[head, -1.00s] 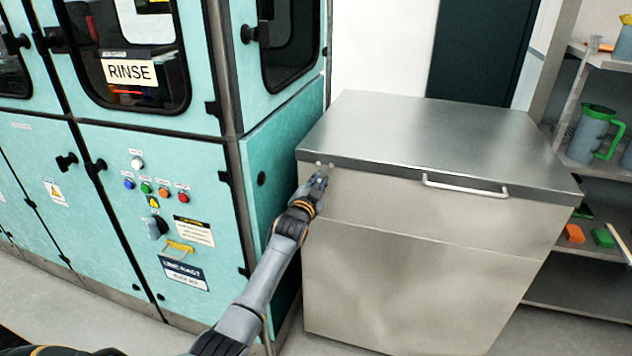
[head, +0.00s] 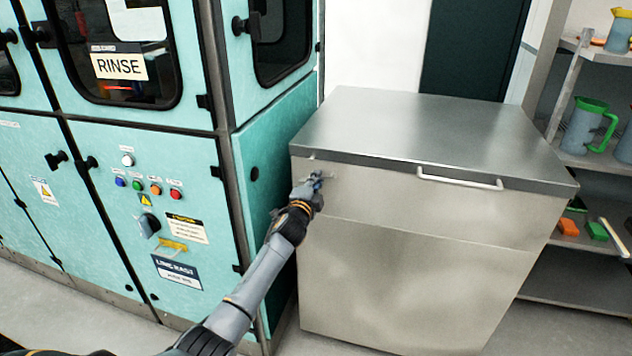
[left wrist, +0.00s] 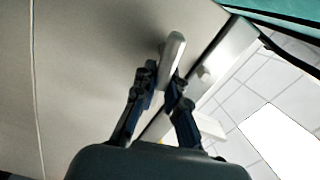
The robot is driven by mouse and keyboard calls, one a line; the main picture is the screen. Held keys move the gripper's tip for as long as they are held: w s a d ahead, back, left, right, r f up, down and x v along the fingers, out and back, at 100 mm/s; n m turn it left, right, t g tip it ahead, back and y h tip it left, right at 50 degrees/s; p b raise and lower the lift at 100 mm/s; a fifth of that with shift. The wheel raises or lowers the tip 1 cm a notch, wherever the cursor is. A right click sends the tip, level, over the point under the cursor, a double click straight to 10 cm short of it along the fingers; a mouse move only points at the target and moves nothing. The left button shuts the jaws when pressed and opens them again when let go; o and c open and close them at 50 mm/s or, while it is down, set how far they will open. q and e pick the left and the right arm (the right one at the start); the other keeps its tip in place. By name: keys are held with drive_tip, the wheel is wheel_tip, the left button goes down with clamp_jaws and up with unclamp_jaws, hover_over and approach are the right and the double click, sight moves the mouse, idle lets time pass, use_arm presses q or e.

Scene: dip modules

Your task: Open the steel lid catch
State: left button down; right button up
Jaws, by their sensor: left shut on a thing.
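The steel chest (head: 420,255) stands in the middle of the head view with its flat lid (head: 440,125) down. The lid catch (left wrist: 173,52) is a small pale metal lever near the chest's upper left front corner; in the head view it is small and partly hidden by my gripper. My left gripper (head: 318,180) is at that corner, just below the lid edge. In the left wrist view its two fingers (left wrist: 163,88) are shut on the catch lever, one on each side. My right gripper is not in view.
A bar handle (head: 460,180) runs along the lid's front edge. A teal machine (head: 150,240) with a RINSE sign stands close on the left, beside my left arm. Shelves (head: 590,160) with a green-handled jug (head: 585,125) are on the right.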

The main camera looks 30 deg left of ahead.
use_arm(q)
drive_tip(key=shift+f, duration=0.1)
idle(0.3)
drive_tip(key=c, duration=1.4)
unclamp_jaws()
drive_tip(key=shift+o, duration=0.2)
drive_tip(key=v, duration=1.2)
drive_tip(key=shift+c, duration=0.2)
